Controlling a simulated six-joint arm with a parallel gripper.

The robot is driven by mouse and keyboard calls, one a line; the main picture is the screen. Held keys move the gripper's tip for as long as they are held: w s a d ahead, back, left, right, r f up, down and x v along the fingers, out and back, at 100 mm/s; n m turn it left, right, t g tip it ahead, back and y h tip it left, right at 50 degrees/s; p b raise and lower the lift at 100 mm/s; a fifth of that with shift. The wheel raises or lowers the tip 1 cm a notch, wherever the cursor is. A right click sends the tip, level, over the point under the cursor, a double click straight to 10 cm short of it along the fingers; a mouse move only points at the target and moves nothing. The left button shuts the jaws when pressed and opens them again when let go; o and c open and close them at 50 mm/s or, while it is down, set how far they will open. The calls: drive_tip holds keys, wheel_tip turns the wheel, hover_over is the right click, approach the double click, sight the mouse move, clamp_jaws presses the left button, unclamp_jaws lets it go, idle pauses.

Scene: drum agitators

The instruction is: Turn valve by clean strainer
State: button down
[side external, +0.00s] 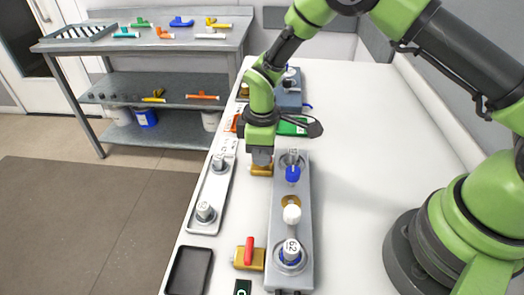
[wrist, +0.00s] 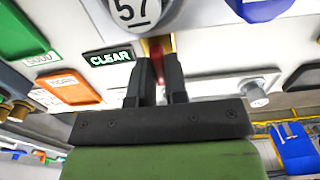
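In the side view my gripper (side external: 262,163) points down at a brass valve body (side external: 262,170) beside the long grey panel. In the wrist view my gripper's two dark fingers (wrist: 158,72) stand slightly apart, on either side of a narrow red valve handle (wrist: 156,48). Whether they press on the handle is hidden. A black label (wrist: 109,57) that reads like "CLEAR" lies left of the fingers. No strainer can be made out for certain. A second brass valve with a red handle (side external: 249,250) stands nearer the camera, apart from my gripper.
The grey panel (side external: 277,215) right of my gripper carries a blue-handled part (side external: 292,174), a white knob (side external: 292,214) and a cylinder marked 62 (side external: 291,250). The table's right side is clear.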

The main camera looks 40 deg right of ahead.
drive_tip(key=shift+m, duration=0.3)
drive_tip(key=m, duration=1.3)
drive_tip(key=shift+m, duration=2.1)
drive_tip(key=c, duration=1.1)
unclamp_jaws()
drive_tip(key=shift+c, duration=0.2)
drive_tip(key=shift+r, duration=0.1)
